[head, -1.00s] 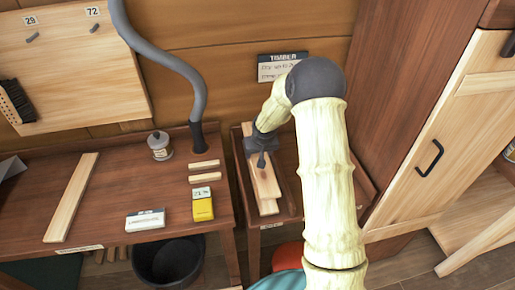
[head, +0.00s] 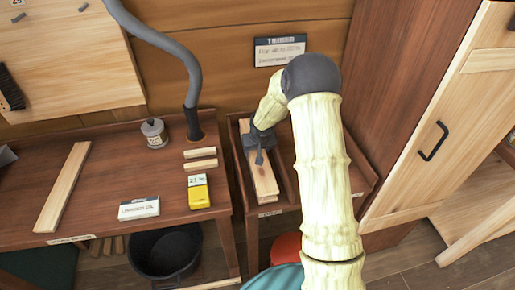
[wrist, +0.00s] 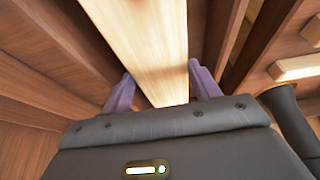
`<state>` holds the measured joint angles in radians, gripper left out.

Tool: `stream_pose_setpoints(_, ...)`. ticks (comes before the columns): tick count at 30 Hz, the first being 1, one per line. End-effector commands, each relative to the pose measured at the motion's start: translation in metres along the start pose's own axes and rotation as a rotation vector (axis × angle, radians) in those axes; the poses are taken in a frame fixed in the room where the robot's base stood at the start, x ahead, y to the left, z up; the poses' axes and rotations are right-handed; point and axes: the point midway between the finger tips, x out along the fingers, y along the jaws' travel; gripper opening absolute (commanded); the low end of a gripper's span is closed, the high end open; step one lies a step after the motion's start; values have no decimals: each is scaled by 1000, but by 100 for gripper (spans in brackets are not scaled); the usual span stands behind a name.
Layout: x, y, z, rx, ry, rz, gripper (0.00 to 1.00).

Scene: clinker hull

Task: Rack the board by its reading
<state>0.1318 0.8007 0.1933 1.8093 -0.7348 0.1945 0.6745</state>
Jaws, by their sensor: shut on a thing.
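A long pale board (head: 264,180) lies lengthwise in the left bay of the dark wooden rack (head: 287,206). My gripper (head: 259,150) is shut on it from above. In the wrist view, the purple fingers of my gripper (wrist: 162,85) stand on either side of the board (wrist: 145,40), between the bay's walls. I cannot tell whether the board touches the bay floor. The yellow meter (head: 198,191) on the bench has a small display that seems to read 21 %. The TIMBER sign (head: 280,51) hangs behind the rack; its lines are too small to read surely.
The bench (head: 105,190) at left carries another pale board (head: 63,188), a small jar (head: 154,133), two short sticks (head: 200,158) and a white labelled box (head: 139,207). A black bucket (head: 164,252) stands below. A cabinet (head: 437,130) stands at right. The rack's right bay looks empty.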

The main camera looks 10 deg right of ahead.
Motion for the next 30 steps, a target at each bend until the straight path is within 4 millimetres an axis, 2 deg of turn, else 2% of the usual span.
stream_pose_setpoints(1,9,0,3,0,1,0,33)
stream_pose_setpoints(7,20,-1,8,-1,1,-1,33)
stream_pose_setpoints(30,25,0,10,0,1,0,33)
